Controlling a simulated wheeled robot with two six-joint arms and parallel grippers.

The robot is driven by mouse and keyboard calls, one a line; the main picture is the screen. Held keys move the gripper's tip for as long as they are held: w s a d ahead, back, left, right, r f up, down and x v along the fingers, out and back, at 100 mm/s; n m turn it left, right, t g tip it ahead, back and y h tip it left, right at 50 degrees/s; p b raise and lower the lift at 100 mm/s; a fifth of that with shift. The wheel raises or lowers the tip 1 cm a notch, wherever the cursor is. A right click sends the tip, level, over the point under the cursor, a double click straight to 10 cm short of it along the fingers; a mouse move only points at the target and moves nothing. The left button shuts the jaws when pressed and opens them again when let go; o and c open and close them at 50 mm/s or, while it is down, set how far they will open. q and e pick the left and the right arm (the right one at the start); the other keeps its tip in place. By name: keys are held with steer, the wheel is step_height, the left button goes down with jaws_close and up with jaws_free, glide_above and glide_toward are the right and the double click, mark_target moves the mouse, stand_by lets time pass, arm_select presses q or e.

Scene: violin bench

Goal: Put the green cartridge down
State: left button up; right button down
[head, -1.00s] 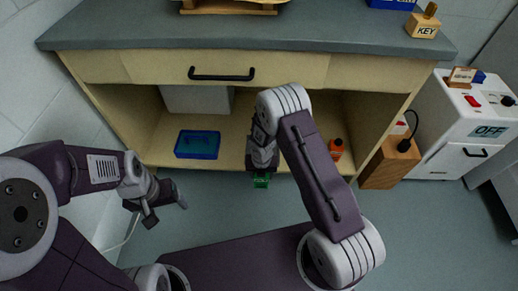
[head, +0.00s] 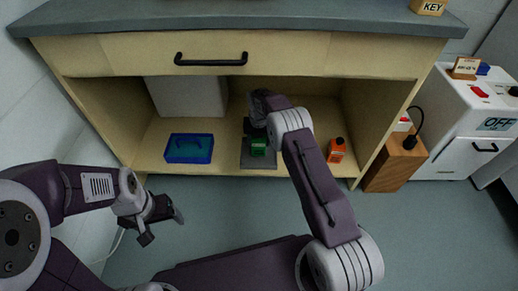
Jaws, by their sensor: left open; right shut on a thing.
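The green cartridge (head: 258,147) is at the tip of my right gripper (head: 258,139), inside the open lower shelf of the bench. My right gripper is shut on it; the fingers are small and partly hidden by the arm. The cartridge appears over a dark grey mat (head: 259,162) on the shelf floor; I cannot tell whether it touches the mat. My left gripper (head: 163,227) is open and empty, in front of the bench at the lower left, away from the cartridge.
A blue tray (head: 189,148) lies on the shelf to the left, and an orange bottle (head: 336,150) stands to the right. A pale box (head: 188,97) is behind. A closed drawer (head: 213,57) is above. A wooden block (head: 396,163) and a white machine (head: 467,125) stand at right.

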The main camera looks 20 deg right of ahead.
mark_target(259, 144)
steer(key=shift+w+r, duration=0.1)
steer(key=shift+w, duration=0.15)
steer(key=shift+w+d+b, duration=0.15)
steer(key=shift+w+b, duration=0.1)
steer(key=shift+b, duration=0.2)
step_height(259, 144, down, 4)
steer(key=b, duration=0.4)
steer(key=shift+r, duration=0.3)
steer(key=c, duration=0.5)
jaws_free()
steer(key=shift+f, duration=0.15)
steer(key=r+p, duration=0.4)
steer(key=r, duration=0.1)
steer(key=r+p, duration=0.2)
steer(key=shift+s+r, duration=0.4)
